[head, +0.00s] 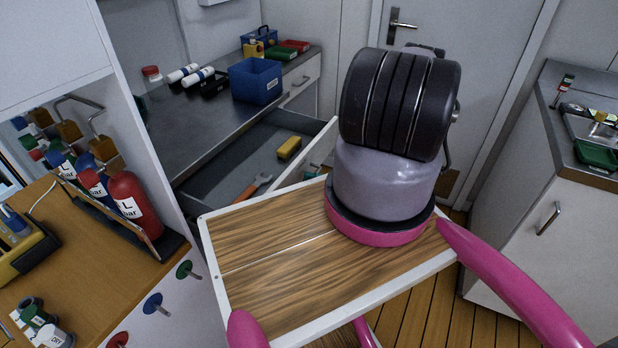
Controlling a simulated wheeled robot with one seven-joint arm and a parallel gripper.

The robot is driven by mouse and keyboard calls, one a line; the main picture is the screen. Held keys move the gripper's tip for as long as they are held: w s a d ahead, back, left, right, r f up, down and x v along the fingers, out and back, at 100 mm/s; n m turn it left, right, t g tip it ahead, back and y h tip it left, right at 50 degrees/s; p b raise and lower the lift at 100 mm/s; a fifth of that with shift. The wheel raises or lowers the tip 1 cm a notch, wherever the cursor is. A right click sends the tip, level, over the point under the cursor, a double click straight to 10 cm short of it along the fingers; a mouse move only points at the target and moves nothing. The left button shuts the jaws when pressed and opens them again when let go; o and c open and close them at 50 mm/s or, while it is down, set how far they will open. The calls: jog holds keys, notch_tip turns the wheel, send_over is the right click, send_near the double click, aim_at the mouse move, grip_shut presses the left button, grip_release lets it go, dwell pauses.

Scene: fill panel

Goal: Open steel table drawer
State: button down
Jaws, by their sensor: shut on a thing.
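The steel table (180,130) runs along the wall at the upper left. Below its top, a wide grey drawer (222,172) is pulled out, and its inside shows. An orange-handled tool (252,188) and a yellow block (289,148) lie in it. The drawer's pale front edge (312,158) slants toward the middle of the view, and its near part is hidden behind my own body and arm. My gripper is not visible; my thick grey and black arm link blocks the view there.
A white cabinet (545,190) stands at right, a door (470,40) behind. Wooden floor (440,275) shows between.

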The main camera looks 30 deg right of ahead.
jog(key=c, duration=0.9)
grip_release()
jog(key=shift+d, duration=0.15)
jog(key=v, duration=1)
jog(key=shift+s+d+f, duration=0.1)
jog(key=shift+s+d, duration=0.1)
jog(key=shift+d, duration=0.05)
